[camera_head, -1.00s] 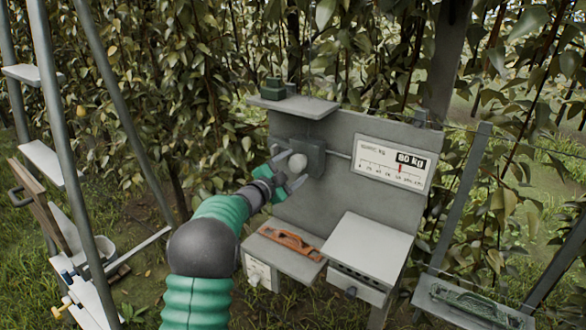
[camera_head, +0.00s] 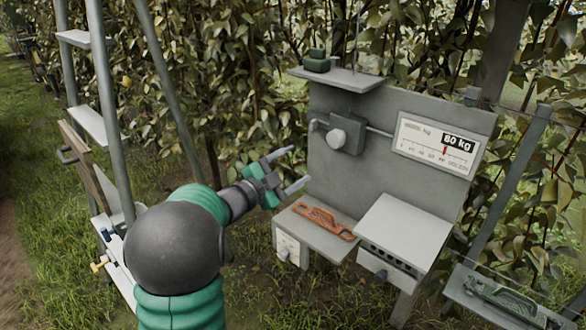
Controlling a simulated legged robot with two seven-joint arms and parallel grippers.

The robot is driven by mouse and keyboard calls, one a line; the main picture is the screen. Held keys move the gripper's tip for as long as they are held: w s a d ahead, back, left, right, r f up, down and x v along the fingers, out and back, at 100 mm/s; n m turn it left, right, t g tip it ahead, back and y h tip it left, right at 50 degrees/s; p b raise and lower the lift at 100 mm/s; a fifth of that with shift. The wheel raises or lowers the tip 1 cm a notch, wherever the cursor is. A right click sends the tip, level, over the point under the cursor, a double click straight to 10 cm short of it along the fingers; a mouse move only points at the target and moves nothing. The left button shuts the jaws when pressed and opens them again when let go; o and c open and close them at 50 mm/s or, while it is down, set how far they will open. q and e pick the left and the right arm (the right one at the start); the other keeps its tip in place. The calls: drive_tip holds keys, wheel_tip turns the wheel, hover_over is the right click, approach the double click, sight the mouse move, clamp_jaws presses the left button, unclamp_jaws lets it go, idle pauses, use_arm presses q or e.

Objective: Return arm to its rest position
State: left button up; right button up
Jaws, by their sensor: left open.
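My left arm comes up from the lower left. Its gripper (camera_head: 291,171) is open and empty. It hangs in the air left of the grey panel (camera_head: 370,175), with its fingers pointing right. The round knob (camera_head: 337,139) on the grey box (camera_head: 353,133) of the panel is clear of the fingers. The orange-brown handled tool (camera_head: 323,221) lies on the low shelf below and right of the gripper, apart from it. My right gripper is not in view.
A scale plate (camera_head: 436,142) on the panel reads 80 kg. A white box (camera_head: 404,232) stands beside the low shelf. A ladder (camera_head: 95,110) rises at left. A green object (camera_head: 500,297) lies on a tray at lower right. Leafy trees stand behind; grass lies between ladder and panel.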

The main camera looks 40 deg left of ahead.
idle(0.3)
use_arm(q)
drive_tip(key=s+d+f+n+g+y, duration=0.1)
drive_tip(key=d+f+n+g+y, duration=0.1)
drive_tip(key=d+f+n+g, duration=0.95)
drive_tip(key=s+d+f+m+g+h, duration=0.2)
drive_tip(key=s+d+f+g, duration=0.2)
drive_tip(key=s+d+f, duration=1.1)
drive_tip(key=s+d, duration=0.2)
drive_tip(key=shift+s+d+f+h, duration=0.15)
drive_tip(key=shift+s+f+h, duration=0.05)
drive_tip(key=shift+s+h, duration=0.1)
drive_tip(key=shift+d, duration=0.1)
